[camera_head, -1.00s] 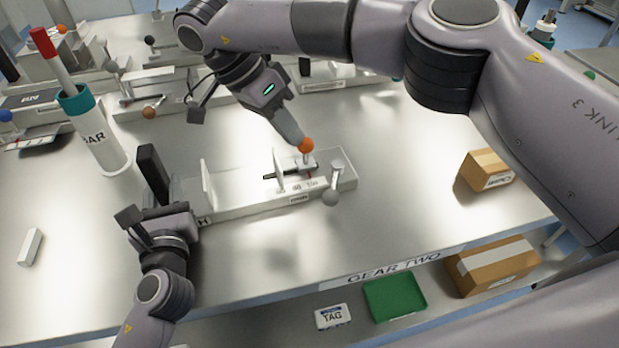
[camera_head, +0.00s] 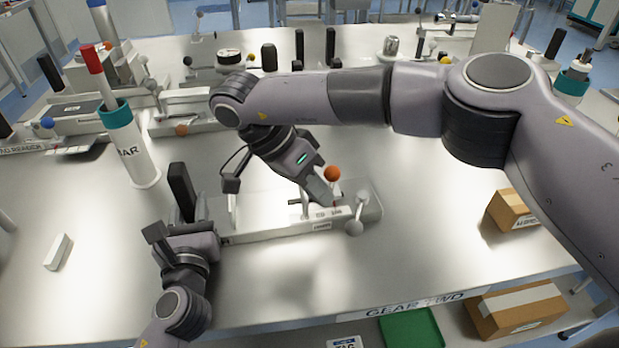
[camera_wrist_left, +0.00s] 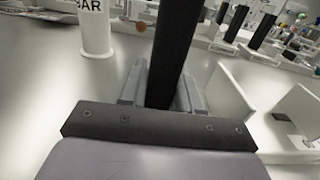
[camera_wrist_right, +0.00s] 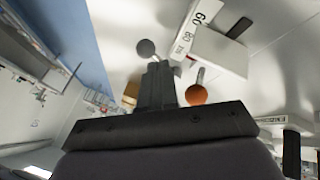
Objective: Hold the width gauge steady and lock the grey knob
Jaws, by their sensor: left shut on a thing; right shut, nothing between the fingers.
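The width gauge is a long pale base (camera_head: 270,233) with upright plates, lying along the bench's front half. My left gripper (camera_head: 184,222) is shut on the black upright handle (camera_head: 180,187) at its left end; the handle also rises between the fingers in the left wrist view (camera_wrist_left: 175,45). The grey knob (camera_head: 354,228) is a ball on a short lever at the gauge's right end. An orange knob (camera_head: 332,173) stands just behind it. My right gripper (camera_head: 325,198) is shut and empty, left of the grey knob. In the right wrist view its tips (camera_wrist_right: 158,72) lie between the grey knob (camera_wrist_right: 146,48) and orange knob (camera_wrist_right: 196,95); contact is unclear.
A white BAR tube (camera_head: 137,155) with a teal collar stands at the left. A small white block (camera_head: 58,252) lies at the front left. A cardboard box (camera_head: 510,210) sits at the right. Other fixtures fill the back. The bench in front of the gauge is clear.

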